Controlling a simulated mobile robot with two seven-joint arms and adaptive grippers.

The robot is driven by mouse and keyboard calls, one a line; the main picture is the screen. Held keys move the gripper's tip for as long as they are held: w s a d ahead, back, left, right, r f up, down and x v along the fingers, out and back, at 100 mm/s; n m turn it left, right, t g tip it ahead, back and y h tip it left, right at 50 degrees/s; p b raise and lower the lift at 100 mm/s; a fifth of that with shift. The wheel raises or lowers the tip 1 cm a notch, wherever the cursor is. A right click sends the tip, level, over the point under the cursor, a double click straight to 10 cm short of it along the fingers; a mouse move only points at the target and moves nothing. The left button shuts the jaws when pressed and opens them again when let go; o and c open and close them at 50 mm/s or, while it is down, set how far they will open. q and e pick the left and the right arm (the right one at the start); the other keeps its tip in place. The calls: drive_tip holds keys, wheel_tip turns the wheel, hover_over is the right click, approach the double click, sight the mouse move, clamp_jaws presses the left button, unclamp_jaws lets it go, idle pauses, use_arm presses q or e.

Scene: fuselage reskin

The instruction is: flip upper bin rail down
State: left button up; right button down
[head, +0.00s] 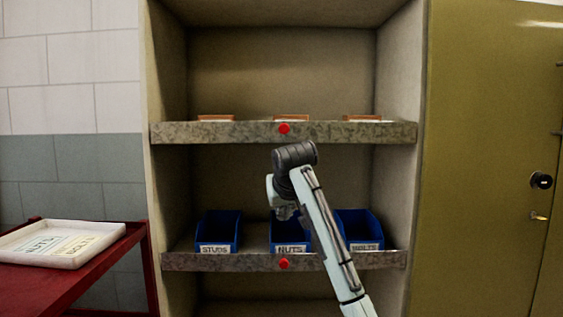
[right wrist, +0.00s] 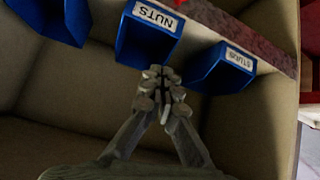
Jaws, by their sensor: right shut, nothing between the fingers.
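The upper bin rail (head: 230,132) is a mottled grey strip along the front of the upper shelf, with a red knob (head: 284,129) at its middle. Only the orange tops of bins (head: 291,118) show above it. My right gripper (head: 284,214) is below this rail, in front of the lower shelf opening, apart from the rail. In the right wrist view its fingers (right wrist: 162,84) are shut and empty, near the blue NUTS bin (right wrist: 140,50). My left gripper is not in view.
The lower rail (head: 210,262) with its red knob (head: 284,264) fronts blue STUDS (head: 218,230), NUTS (head: 280,235) and BOLTS (head: 360,228) bins. A white tray (head: 98,236) lies on a red cart (head: 75,275) at left. An olive door (head: 490,140) stands at right.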

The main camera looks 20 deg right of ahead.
sight(285, 132)
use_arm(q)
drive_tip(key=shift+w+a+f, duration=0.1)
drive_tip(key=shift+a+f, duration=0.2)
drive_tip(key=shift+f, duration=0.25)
use_arm(e)
drive_tip(key=s+a+r+t, duration=0.1)
drive_tip(key=s+r, duration=0.1)
drive_tip(key=r, duration=1.3)
drive_tip(key=s+r+m+t+h, duration=0.1)
drive_tip(key=s+r, duration=0.2)
drive_tip(key=r, duration=1.2)
drive_tip(key=shift+a+r+t, duration=0.3)
drive_tip(key=shift+a, duration=0.05)
